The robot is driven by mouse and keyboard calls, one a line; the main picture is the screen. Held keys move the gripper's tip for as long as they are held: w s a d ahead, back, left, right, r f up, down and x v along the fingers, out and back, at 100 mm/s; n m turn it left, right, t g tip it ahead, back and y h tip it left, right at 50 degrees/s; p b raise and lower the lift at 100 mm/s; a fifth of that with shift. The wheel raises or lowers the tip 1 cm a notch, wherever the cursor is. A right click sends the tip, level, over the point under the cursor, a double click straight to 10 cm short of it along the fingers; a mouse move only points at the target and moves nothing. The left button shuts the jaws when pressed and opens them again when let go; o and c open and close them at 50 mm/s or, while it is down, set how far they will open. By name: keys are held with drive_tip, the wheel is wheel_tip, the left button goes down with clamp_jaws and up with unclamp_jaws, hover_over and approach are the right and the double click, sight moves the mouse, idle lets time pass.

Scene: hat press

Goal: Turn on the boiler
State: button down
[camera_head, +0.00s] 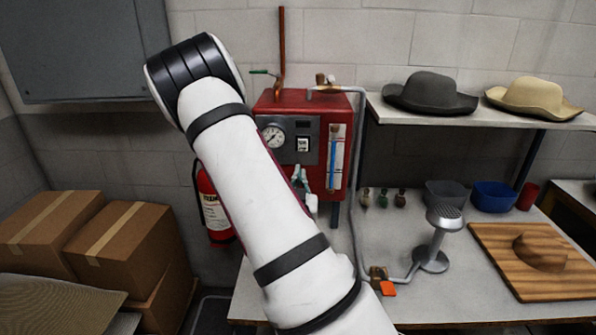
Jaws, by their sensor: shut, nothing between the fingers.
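The boiler (342,110) is a red box against the back wall, with a grey front panel. The panel carries a round gauge (274,136), a small dark display and a small white switch (303,144). A blue sight tube (335,155) stands to the right of the panel. My white arm crosses in front of the boiler's left side and hides part of it.
A grey pipe runs from the boiler to a metal steam head (440,235) on the table (400,310). A fire extinguisher (212,205) hangs left of the boiler. Cardboard boxes (130,240) are stacked at left. A shelf (450,119) with two hats is at right.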

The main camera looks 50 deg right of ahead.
sight(302, 143)
drive_tip(key=b+x, duration=0.1)
drive_tip(key=x, duration=1.2)
drive_tip(key=shift+b, duration=0.4)
